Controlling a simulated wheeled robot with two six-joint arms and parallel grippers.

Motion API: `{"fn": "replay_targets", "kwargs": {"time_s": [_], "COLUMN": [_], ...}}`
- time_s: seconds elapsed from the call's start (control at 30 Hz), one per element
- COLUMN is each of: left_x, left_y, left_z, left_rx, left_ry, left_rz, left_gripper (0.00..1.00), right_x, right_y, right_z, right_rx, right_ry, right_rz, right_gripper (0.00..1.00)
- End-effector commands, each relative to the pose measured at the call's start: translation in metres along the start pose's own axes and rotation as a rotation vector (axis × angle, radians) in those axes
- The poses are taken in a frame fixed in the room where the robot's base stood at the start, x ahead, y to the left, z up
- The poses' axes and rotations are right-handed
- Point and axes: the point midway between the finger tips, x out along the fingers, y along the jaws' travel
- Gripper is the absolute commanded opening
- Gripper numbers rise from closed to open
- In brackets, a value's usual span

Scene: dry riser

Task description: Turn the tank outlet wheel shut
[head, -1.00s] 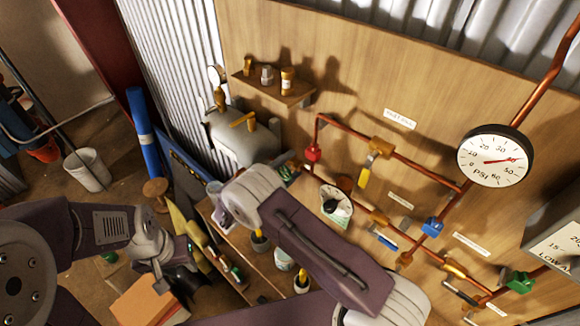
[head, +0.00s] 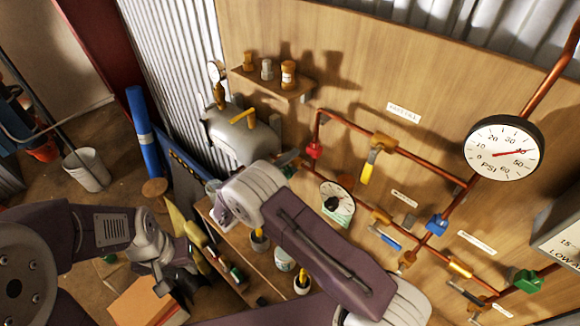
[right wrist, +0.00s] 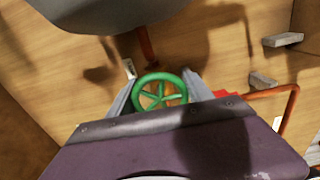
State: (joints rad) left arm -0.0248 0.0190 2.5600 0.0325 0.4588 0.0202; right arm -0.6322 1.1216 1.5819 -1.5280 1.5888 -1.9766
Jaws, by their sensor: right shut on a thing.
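The tank outlet wheel (right wrist: 160,92) is a green handwheel with spokes, seen nearly face-on in the right wrist view. My right gripper (right wrist: 158,94) has one finger on each side of its rim and is shut on it. The grey tank (head: 240,138) stands by the board, with a yellow lever on top. Its dark underside (right wrist: 105,18) shows above the wheel in the right wrist view. In the head view my right forearm hides most of the wheel area. My left gripper (head: 182,284) hangs low at the left, away from the wheel; its finger gap is unclear.
Copper pipes with valves and a pressure gauge (head: 503,148) run over the wooden board at the right. A low bench (head: 262,268) stands below. An orange box (head: 145,303) lies near my left gripper.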

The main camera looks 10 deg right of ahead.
Motion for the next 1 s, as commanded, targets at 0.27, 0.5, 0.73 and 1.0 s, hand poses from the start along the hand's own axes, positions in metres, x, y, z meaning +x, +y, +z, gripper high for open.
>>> {"fn": "replay_targets", "kwargs": {"time_s": [0.27,0.5,0.73,1.0], "left_x": [0.0087,0.0113,0.0115,0.0114], "left_y": [-0.0002,-0.0002,-0.0002,-0.0002], "left_z": [0.0009,0.0011,0.0012,0.0012], "left_rx": [0.000,0.000,0.000,0.000], "left_ry": [0.000,0.000,0.000,0.000], "left_rz": [0.000,0.000,0.000,0.000], "left_gripper": [0.36,0.36,0.36,0.36], "right_x": [0.0015,0.0015,0.0015,0.0015], "right_y": [-0.0036,-0.0046,-0.0050,-0.0051], "right_z": [0.0005,0.0007,0.0007,0.0007], "right_rx": [0.157,0.221,0.234,0.234], "right_ry": [0.001,0.001,0.001,0.001], "right_rz": [-0.009,-0.009,-0.009,-0.009], "right_gripper": [0.19,0.19,0.19,0.65]}}
